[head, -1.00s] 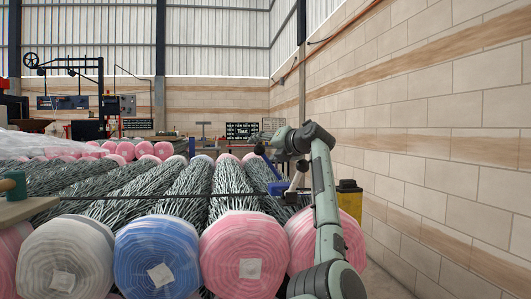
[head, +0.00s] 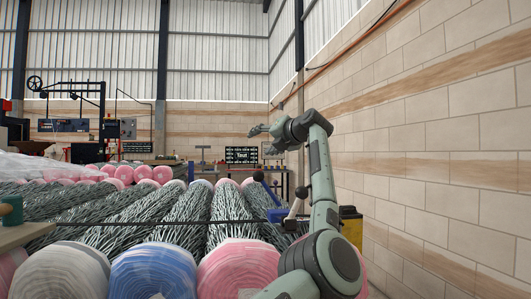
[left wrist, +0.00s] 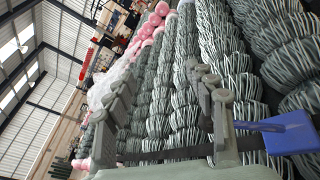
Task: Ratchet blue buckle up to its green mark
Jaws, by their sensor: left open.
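The blue buckle (head: 281,214) sits at the right end of a dark strap (head: 165,219) that runs across the wire rolls. In the left wrist view the blue part (left wrist: 290,132) is at the right, outside the fingers. My left gripper (head: 262,139) is raised above and behind the buckle, apart from it, open and empty. Its spread fingers also show in the left wrist view (left wrist: 160,85). I cannot make out a green mark. My right gripper is not in view.
Wrapped roll ends, grey, blue (head: 155,272) and pink (head: 235,267), line the front. A brick wall (head: 430,160) closes the right side. A yellow-and-black box (head: 351,226) stands near it. A small dark sign (head: 242,155) reading "Taut" is behind.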

